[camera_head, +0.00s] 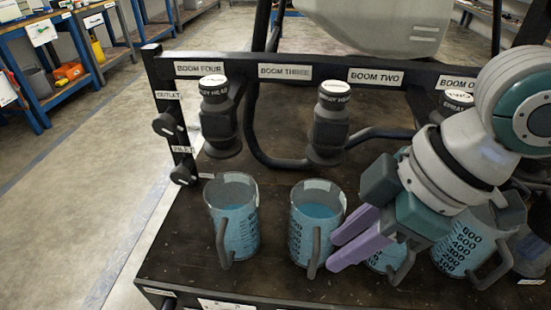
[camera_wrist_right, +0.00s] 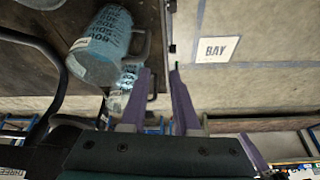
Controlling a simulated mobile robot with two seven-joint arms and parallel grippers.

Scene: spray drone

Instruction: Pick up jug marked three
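Several clear jugs of blue liquid stand in a row on the dark shelf (camera_head: 175,265). The second jug from the left (camera_head: 309,225) stands nearest the BOOM THREE label, but I cannot read a "three" on it. My left gripper is out of view.
A leftmost jug (camera_head: 235,225), a third jug (camera_head: 385,260) partly behind my gripper, and a right jug (camera_head: 465,245) stand close by. Spray heads (camera_head: 330,125) hang above. A black rail (camera_head: 225,69) runs behind. Open floor (camera_head: 90,150) lies left.

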